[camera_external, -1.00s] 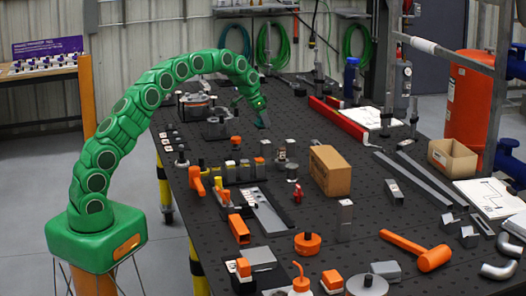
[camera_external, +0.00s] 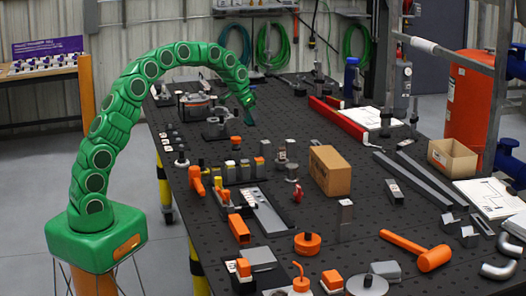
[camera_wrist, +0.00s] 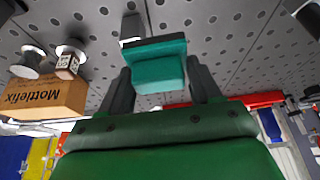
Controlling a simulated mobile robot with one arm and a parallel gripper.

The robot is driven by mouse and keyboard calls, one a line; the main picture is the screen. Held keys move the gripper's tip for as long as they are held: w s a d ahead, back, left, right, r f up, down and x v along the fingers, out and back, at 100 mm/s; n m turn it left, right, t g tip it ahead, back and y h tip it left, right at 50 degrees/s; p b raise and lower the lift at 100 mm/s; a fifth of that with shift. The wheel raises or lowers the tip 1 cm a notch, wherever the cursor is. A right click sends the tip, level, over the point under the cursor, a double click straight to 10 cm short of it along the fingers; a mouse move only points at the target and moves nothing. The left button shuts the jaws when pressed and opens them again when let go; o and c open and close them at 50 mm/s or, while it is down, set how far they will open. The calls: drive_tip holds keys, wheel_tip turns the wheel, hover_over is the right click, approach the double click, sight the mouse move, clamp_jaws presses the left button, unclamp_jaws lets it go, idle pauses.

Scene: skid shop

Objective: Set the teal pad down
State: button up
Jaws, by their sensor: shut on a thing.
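My gripper (camera_wrist: 160,88) is shut on the teal pad (camera_wrist: 158,72) in the wrist view, with one dark finger on each side of it. The pad looks like a wider plate with a smaller block below it in the picture. In the external view my gripper (camera_external: 249,117) hangs at the end of the green arm over the far part of the black perforated table (camera_external: 330,115). The pad is very small there, and I cannot tell whether it touches the table.
A grey block with a pale end (camera_wrist: 131,28) stands just beyond the pad in the wrist view. A cardboard box (camera_external: 330,171) stands mid-table. A grey fixture (camera_external: 217,124) is left of my gripper. A red bar (camera_external: 338,118) lies to the right, with bare table between.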

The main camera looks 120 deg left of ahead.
drive_tip(key=shift+w, duration=0.1)
drive_tip(key=w+d+m+t+h, duration=0.25)
drive_tip(key=w+d+m, duration=0.45)
drive_tip(key=w+d, duration=2.5)
drive_tip(key=w+d+m+h, duration=0.15)
drive_tip(key=w+d, duration=0.25)
drive_tip(key=d, duration=0.8)
drive_tip(key=w+d+m+g, duration=0.1)
drive_tip(key=w+d+m, duration=0.25)
drive_tip(key=d, duration=0.95)
drive_tip(key=w+d+m+h, duration=0.15)
drive_tip(key=w+d, duration=0.25)
drive_tip(key=d, duration=0.8)
hover_over(319, 272)
drive_tip(key=s, duration=0.1)
drive_tip(key=shift+m, duration=0.25)
wheel_tip(319, 272, down, 8)
drive_tip(key=shift+s+f, duration=0.1)
drive_tip(key=shift+f, duration=0.1)
drive_tip(key=shift+w+f+g, duration=0.25)
drive_tip(key=shift+w+f, duration=0.35)
drive_tip(key=shift+f, duration=1.55)
